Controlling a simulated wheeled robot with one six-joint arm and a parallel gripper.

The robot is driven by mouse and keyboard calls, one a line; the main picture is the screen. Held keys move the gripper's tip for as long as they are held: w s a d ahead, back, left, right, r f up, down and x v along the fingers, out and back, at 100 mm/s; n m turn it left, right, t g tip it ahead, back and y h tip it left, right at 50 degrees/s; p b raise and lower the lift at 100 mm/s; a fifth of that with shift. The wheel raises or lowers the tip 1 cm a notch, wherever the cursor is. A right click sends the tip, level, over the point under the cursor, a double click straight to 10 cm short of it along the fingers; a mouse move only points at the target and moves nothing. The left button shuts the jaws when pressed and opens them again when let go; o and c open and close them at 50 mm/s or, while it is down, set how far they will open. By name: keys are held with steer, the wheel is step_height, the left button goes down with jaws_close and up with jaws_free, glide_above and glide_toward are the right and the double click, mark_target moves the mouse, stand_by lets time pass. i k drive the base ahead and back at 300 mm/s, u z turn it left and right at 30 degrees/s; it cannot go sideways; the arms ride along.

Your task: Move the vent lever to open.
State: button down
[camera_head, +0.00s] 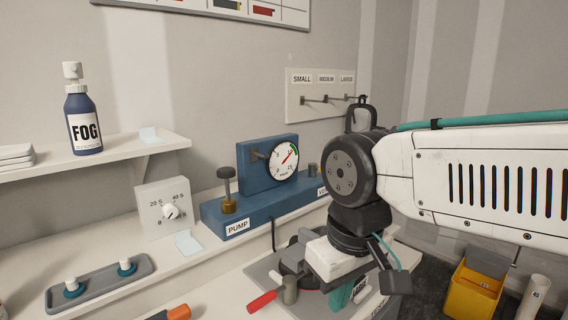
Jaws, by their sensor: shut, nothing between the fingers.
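The blue pump block (262,212) stands on the bench with a round gauge (284,160) on its upright panel. Its front bears a PUMP label, and a second label starting with V at its right end is cut off by my arm. A small brown knob or post (313,170) stands above that second label; I cannot tell which way any vent lever there points. My gripper (342,296) hangs down in front of the block's right end, shut and empty, its tips hard to make out. It is in front of and below the V label.
A dial box (163,207) and a grey tray (101,283) stand at left. A FOG bottle (83,121) is on the shelf. A yellow bin (474,292) is at right.

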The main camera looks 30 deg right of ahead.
mark_target(314, 168)
steer(key=k, duration=1)
steer(key=z, duration=1.8)
steer(key=i, duration=1.2)
steer(key=u, duration=2.2)
steer(key=i, duration=0.5)
steer(key=z, duration=0.1)
